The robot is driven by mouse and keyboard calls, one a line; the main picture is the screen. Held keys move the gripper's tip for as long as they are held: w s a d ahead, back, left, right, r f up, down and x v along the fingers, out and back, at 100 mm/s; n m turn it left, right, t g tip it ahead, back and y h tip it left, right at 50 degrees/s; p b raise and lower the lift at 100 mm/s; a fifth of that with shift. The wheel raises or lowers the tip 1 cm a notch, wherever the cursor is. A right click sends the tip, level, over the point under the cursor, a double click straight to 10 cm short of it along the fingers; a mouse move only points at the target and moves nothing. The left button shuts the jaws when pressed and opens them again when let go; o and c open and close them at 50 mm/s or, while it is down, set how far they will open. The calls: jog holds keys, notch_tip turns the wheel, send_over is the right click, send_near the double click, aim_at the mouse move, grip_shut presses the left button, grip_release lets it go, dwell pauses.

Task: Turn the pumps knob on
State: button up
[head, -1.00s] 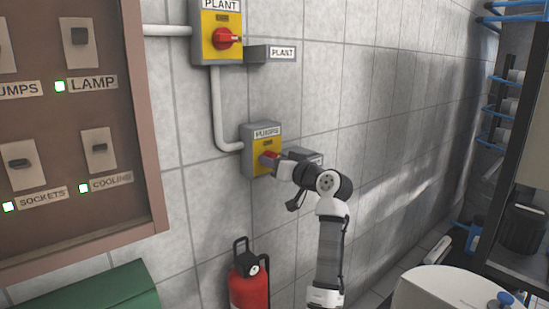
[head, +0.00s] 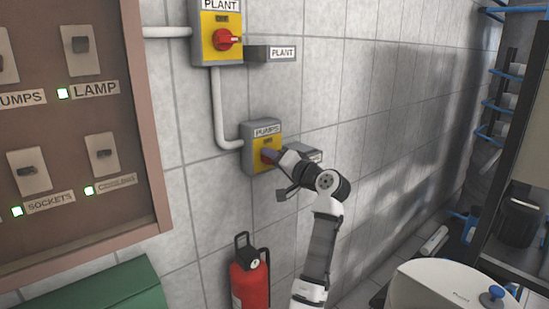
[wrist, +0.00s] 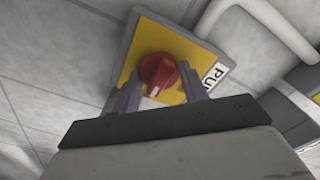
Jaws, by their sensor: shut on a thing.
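The pumps switch box (head: 262,132) is on the tiled wall, grey with a yellow face and a PUMPS label. Its red knob (wrist: 159,74) shows in the wrist view between my two fingers, with a pale mark on its front edge. My gripper (head: 272,156) reaches the knob from the right and is shut on it, one finger on each side. In the head view the gripper hides most of the knob. The wrist view shows the box tilted, with its label (wrist: 213,76) partly cut off by a finger.
The plant switch (head: 222,38) with its red knob is above, joined by a grey conduit (head: 218,110). A brown panel (head: 140,150) with several switches and green lamps is at left. A red extinguisher (head: 250,284) stands below. A white machine (head: 440,290) is at lower right.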

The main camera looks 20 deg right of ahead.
dwell(0.4)
jog(key=o, duration=1)
jog(key=b+v, duration=0.4)
jog(key=v, duration=1)
jog(key=shift+r, duration=0.1)
